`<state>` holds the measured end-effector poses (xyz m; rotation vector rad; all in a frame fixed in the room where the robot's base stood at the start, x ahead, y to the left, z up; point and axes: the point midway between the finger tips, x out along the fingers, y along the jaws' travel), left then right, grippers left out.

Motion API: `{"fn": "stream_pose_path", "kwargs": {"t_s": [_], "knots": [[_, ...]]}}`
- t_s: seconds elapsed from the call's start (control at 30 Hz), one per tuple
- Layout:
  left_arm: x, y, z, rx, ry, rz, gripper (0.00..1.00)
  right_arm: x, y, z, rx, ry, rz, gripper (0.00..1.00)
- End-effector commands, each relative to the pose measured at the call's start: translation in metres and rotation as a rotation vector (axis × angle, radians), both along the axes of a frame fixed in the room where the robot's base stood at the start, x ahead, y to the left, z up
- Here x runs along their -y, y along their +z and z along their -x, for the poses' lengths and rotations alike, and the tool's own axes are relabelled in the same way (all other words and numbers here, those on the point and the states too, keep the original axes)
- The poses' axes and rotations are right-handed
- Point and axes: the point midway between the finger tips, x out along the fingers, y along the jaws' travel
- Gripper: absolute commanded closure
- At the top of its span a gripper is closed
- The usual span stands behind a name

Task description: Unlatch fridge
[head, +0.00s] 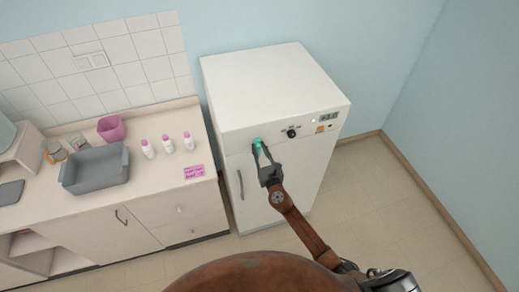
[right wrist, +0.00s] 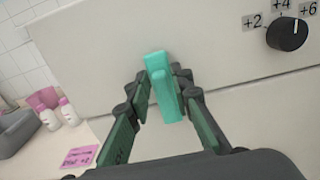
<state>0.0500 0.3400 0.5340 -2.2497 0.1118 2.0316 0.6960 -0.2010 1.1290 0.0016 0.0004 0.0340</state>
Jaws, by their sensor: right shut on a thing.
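The white fridge (head: 275,90) stands right of the counter, with its door closed and a vertical grey handle (head: 240,187) on the door's left side. A teal latch (head: 257,142) sits on the front near the top left of the door; it shows large in the right wrist view (right wrist: 163,88). My right gripper (head: 260,150) reaches up to the latch, and its two fingers (right wrist: 162,85) close on it from both sides. The fingertips partly hide the latch's sides. My left gripper is in neither view.
A black dial (head: 292,133) and a small display (head: 328,118) are on the fridge's upper panel. The counter (head: 150,190) holds a grey basin (head: 95,172), a pink container (head: 111,128), several white bottles with pink caps and a pink note (head: 194,171). Floor right of the fridge is clear.

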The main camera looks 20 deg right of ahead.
Motion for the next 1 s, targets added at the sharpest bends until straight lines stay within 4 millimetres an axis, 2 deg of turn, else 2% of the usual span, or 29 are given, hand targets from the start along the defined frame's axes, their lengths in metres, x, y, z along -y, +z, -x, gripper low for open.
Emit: {"fn": "stream_pose_path", "kwargs": {"t_s": [0.37,1.0], "knots": [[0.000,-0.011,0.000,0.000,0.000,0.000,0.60,0.003,-0.002,0.000,-0.003,0.000,-0.131,1.00],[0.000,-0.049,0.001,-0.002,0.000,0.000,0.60,0.018,-0.009,-0.001,-0.023,0.000,-0.718,1.00]]}}
